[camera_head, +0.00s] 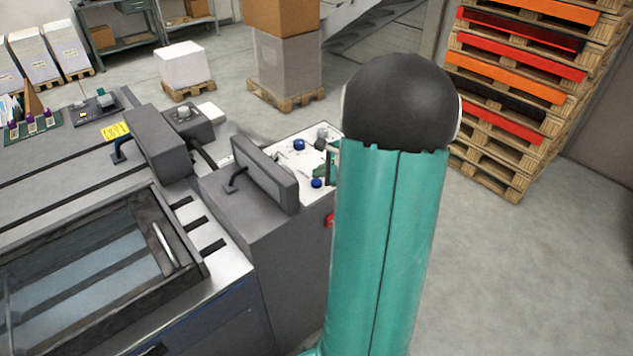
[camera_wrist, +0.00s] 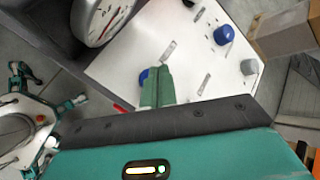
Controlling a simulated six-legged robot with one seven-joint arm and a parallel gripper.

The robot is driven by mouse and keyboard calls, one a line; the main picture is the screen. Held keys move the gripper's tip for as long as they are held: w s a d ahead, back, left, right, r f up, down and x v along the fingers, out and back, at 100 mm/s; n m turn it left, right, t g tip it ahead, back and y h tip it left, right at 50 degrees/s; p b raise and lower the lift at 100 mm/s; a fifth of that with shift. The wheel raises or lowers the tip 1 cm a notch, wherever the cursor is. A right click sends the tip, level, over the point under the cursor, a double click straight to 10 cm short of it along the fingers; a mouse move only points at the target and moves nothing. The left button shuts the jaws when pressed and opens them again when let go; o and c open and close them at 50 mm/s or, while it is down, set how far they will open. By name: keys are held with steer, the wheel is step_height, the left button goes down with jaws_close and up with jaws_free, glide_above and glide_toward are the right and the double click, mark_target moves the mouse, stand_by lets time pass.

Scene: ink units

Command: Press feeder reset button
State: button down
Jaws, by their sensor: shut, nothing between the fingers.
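A white panel (camera_head: 305,160) tops the right end of the grey machine. In the head view it carries a blue button (camera_head: 317,183), another blue one (camera_head: 298,145) and a grey knob (camera_head: 322,133). No readable label shows which is the feeder reset. The panel also shows in the wrist view (camera_wrist: 190,70). There, my gripper (camera_wrist: 158,70) is shut and empty over the panel, its green fingers partly covering a blue button (camera_wrist: 143,75). I cannot tell whether they touch it. The other blue button (camera_wrist: 223,35) and grey knob (camera_wrist: 249,67) are clear of the fingers.
A grey upright box (camera_head: 265,172) stands at the panel's left edge; its dial shows in the wrist view (camera_wrist: 102,18). A red part (camera_head: 330,219) sits at the machine's side. Stacked pallets (camera_head: 520,90) stand back right. My arm hides part of the panel.

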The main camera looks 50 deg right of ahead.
mark_target(321, 184)
steer(key=shift+f, duration=0.15)
stand_by(0.4)
steer(key=shift+f, duration=0.3)
steer(key=shift+f, duration=0.45)
stand_by(0.9)
steer(key=shift+r, duration=0.85)
steer(key=shift+r, duration=2.55)
steer(key=shift+s, duration=0.1)
